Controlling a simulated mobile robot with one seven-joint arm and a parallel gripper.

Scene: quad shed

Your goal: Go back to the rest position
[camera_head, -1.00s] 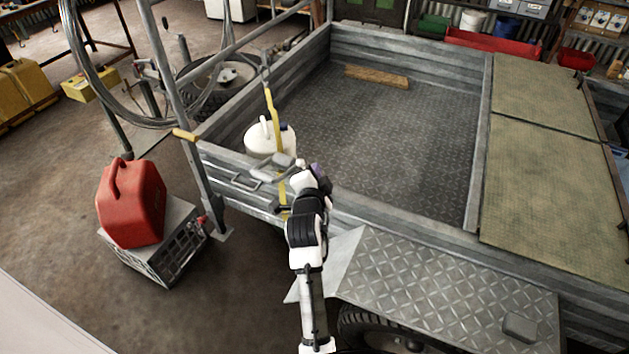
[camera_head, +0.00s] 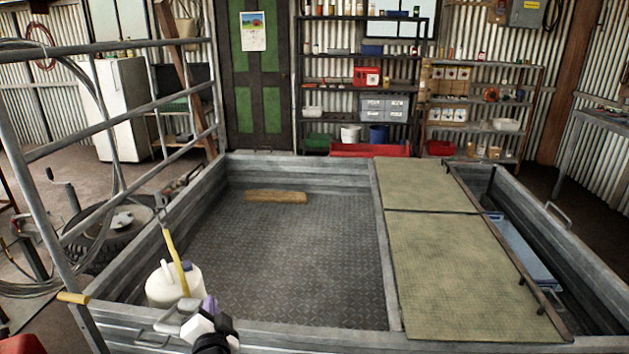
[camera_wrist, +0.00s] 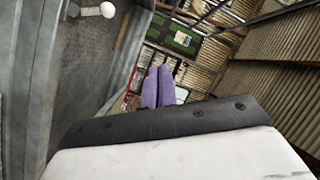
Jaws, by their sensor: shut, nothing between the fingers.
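My gripper (camera_head: 210,304) is at the bottom of the head view, over the near wall of the trailer (camera_head: 270,338). In the wrist view its two purple fingers (camera_wrist: 157,88) lie together with nothing between them. A white jug (camera_head: 188,280) stands inside the trailer's near left corner, just left of my gripper and apart from it. A yellow strap (camera_head: 176,258) runs down across the jug. Most of my arm is below the head view's edge.
A metal frame (camera_head: 120,115) rises at the left. Two flat panels (camera_head: 450,270) cover part of the right side. Shelves (camera_head: 365,55) and a green door (camera_head: 257,75) stand behind.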

